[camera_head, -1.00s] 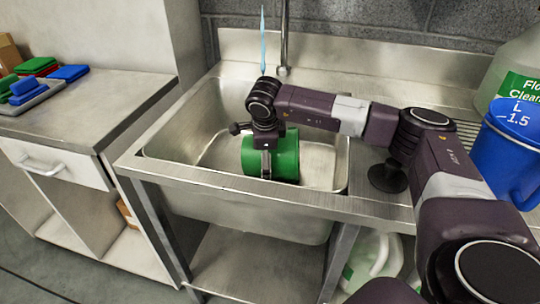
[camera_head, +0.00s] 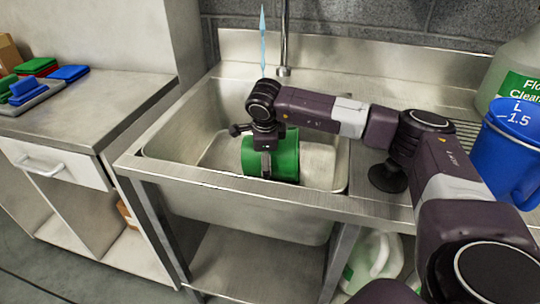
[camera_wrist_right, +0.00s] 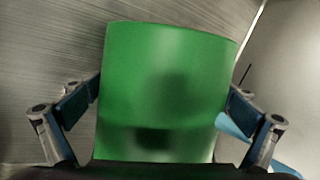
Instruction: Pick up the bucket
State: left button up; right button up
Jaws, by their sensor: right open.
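The green bucket (camera_head: 285,157) lies in the steel sink basin in the head view. My right gripper (camera_head: 266,165) reaches down over it from above, and my arm hides part of its left side. In the right wrist view the bucket (camera_wrist_right: 168,85) fills the space between the two fingers. My right gripper (camera_wrist_right: 165,118) is open, with one finger on each side of the bucket. Whether the fingers touch it cannot be told. My left gripper is not in view.
The sink rim (camera_head: 230,183) surrounds the basin. A faucet (camera_head: 284,40) stands behind it. A blue jug (camera_head: 512,150) and a large cleaner bottle (camera_head: 515,75) stand at the right. A counter (camera_head: 75,110) with coloured pads (camera_head: 40,68) is at the left.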

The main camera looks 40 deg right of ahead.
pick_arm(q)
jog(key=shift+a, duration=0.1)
pick_arm(e)
jog(key=c, duration=1.1)
jog(key=shift+r, duration=0.15)
pick_arm(q)
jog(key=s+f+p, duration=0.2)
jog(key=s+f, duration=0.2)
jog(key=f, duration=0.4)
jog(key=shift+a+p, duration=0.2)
jog(key=shift+p, duration=0.15)
pick_arm(e)
notch_tip(320, 180, up, 20)
jog(key=shift+r, duration=0.15)
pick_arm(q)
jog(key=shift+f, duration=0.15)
